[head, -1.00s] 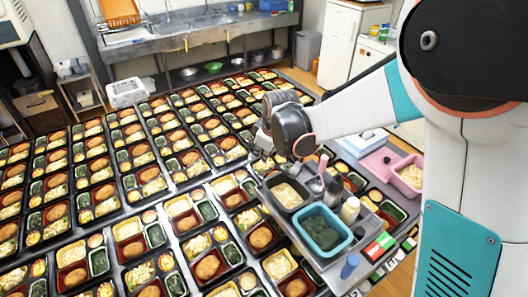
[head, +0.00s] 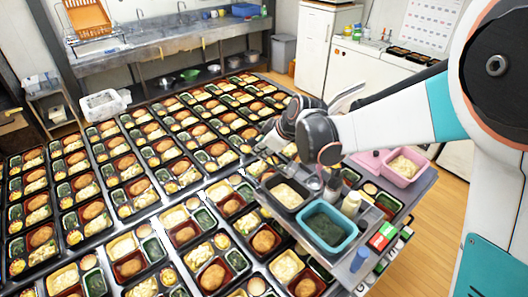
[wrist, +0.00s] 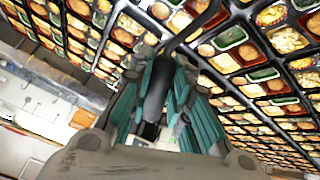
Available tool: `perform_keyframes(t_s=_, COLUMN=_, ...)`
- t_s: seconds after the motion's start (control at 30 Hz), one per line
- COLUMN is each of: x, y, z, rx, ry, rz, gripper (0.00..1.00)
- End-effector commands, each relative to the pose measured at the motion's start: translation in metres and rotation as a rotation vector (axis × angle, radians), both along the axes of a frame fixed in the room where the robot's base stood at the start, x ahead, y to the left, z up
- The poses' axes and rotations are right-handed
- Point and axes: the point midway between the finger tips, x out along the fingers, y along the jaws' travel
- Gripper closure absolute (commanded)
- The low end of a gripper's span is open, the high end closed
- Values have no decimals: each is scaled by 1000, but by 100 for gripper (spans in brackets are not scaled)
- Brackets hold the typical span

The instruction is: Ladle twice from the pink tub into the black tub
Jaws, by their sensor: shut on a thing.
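The pink tub (head: 424,166) stands at the right end of the side counter, with pale food inside. The black tub (head: 268,187) is nearer the counter's left edge and also holds pale food. My gripper (head: 268,140) is up beyond the black tub, apart from both tubs. In the wrist view its teal fingers (wrist: 158,85) are shut on a dark grey handle (wrist: 158,92), which I take for the ladle's; a thin part runs up and right over the bentos. The ladle's bowl is not clear. A grey pointed shape shows behind my wrist in the head view; I cannot tell what it is.
A teal tub (head: 308,211) with dark green food sits in front of the black tub. A white bottle (head: 351,204), a blue-capped bottle (head: 360,259) and utensil holders crowd the counter. Bento trays (head: 95,211) fill the table to the left.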

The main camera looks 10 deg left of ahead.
Motion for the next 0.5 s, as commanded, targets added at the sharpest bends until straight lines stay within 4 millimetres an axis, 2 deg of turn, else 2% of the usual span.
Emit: perform_keyframes(t_s=0.5, x=1, y=-2, z=27, rx=464, ry=-98, rz=-4, gripper=100)
